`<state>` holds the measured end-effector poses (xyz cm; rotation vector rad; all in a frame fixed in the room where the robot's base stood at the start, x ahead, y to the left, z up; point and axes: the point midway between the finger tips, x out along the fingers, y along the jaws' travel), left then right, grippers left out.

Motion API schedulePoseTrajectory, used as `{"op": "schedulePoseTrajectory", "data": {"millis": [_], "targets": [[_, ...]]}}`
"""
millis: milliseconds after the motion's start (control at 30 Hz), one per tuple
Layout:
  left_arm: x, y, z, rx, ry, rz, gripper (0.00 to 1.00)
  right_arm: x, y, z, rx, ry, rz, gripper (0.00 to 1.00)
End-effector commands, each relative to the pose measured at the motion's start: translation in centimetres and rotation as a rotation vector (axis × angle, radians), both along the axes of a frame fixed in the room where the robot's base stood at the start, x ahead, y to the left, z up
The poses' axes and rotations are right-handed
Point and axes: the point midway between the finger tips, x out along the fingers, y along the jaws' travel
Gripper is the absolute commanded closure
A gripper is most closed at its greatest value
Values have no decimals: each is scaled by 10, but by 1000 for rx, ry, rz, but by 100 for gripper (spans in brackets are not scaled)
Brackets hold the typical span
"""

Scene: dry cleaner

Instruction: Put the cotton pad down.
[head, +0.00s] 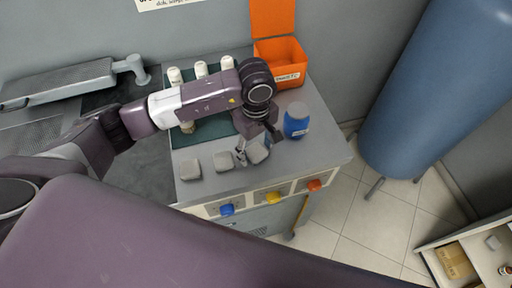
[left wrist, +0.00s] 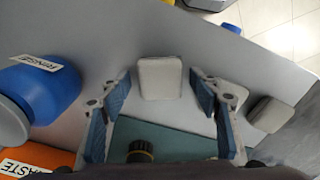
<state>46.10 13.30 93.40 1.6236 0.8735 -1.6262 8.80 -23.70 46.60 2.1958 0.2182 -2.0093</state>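Three small grey-white cotton pads lie on the grey worktop (head: 205,188) near its front edge: a left pad (head: 190,169), a middle pad (head: 223,161) and a right pad (head: 257,152). My left gripper (head: 255,147) is over the right pad, partly covering it in the head view. In the left wrist view that gripper (left wrist: 160,80) is open, with a blue-lined finger on each side of a pad (left wrist: 160,78). A gap shows between each finger and the pad, and nothing is held. Another pad (left wrist: 271,114) lies outside the right finger. My right gripper is not in view.
A blue rinse bottle (head: 297,121) stands right of the gripper. Coloured knobs (head: 274,197) line the front. A large blue cylinder (head: 430,90) stands right.

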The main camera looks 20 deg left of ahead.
Motion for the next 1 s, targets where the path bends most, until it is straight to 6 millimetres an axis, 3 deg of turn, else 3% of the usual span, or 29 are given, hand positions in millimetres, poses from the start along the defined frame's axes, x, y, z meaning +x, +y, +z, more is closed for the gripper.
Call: {"op": "schedulePoseTrajectory", "data": {"millis": [300, 367, 800, 1000], "targets": [[0, 0, 4, 0, 0, 1, 43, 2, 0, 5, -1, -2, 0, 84], [2, 0, 8, -1, -4, 0, 43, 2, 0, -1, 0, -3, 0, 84], [2, 0, 94, -1, -5, -1, 43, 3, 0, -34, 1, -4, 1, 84], [1, 0, 117, 0, -2, 0, 43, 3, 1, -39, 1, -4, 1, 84]]}}
